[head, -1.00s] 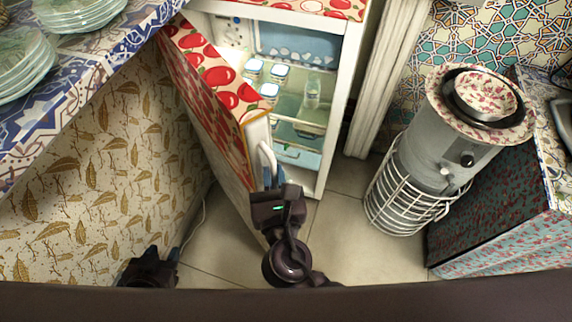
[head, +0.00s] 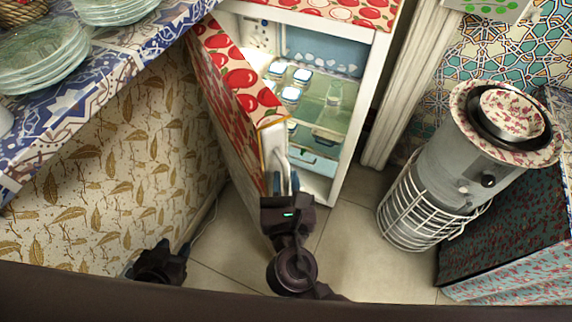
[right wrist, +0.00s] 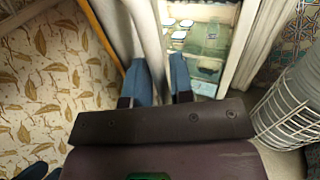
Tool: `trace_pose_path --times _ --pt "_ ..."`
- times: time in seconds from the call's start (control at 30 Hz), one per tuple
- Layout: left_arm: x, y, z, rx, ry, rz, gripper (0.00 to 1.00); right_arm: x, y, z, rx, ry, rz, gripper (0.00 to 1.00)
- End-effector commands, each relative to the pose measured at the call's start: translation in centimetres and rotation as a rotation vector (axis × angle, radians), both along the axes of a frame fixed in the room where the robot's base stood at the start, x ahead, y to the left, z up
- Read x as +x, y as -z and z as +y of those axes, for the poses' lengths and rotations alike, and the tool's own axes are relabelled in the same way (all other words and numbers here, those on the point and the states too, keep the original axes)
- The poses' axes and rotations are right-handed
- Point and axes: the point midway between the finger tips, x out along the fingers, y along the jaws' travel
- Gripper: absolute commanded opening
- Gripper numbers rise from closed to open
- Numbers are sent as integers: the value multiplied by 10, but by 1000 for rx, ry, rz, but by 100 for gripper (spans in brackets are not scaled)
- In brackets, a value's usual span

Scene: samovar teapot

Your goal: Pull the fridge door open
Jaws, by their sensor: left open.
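The fridge door (head: 232,85), red with an apple pattern, stands wide open to the left of the fridge (head: 352,100). Its white handle (head: 283,160) is on the door's outer end. My right gripper (head: 283,185) is at the lower part of the handle. In the right wrist view, its blue fingers (right wrist: 163,82) lie on both sides of the white handle (right wrist: 152,30) and appear shut on it. My left gripper (head: 157,255) is open and empty, low at the left near the wall, away from the door.
A tiled counter (head: 60,115) with plates is at the upper left. Floor tiles (head: 345,250) are clear between.

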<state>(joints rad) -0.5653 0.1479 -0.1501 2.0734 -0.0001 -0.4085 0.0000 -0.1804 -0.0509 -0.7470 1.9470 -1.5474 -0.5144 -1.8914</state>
Motion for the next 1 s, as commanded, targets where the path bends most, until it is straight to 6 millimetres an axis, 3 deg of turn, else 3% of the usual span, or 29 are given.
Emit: trace_pose_path --times 0.27,0.57,1.0 --pt "8 -26 0 -2 -2 -40 43 0 -41 0 3 2 -10 22" --pt "-2 -40 5 0 -15 -29 43 1 -106 2 9 -5 -26 22" --pt "-1 -79 6 -2 -21 -52 43 0 -190 3 7 -6 -27 22"
